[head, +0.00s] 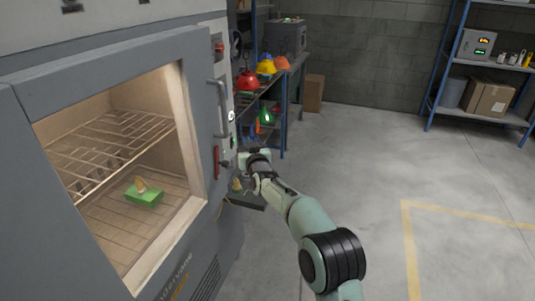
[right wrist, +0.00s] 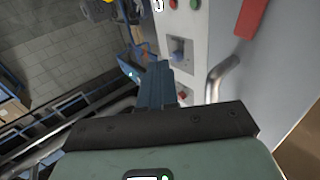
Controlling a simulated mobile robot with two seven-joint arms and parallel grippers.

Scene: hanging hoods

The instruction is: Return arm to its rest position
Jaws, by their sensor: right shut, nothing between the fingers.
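My right arm comes in from the lower right in the head view. Its gripper (head: 246,159) is beside the control panel on the right edge of the grey oven (head: 100,60). In the right wrist view the fingers (right wrist: 158,85) are shut together with nothing between them. They point past the panel (right wrist: 185,50), which has buttons and a blue switch. I cannot tell whether they touch it. My left gripper is not in either view.
A green block (head: 146,197) with a tan piece on top sits inside the oven below a wire rack (head: 110,145). Red (head: 248,82), yellow and orange helmet-like things are on a blue-framed bench behind. A shelf (head: 490,115) stands far right. The floor (head: 380,150) at right is clear.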

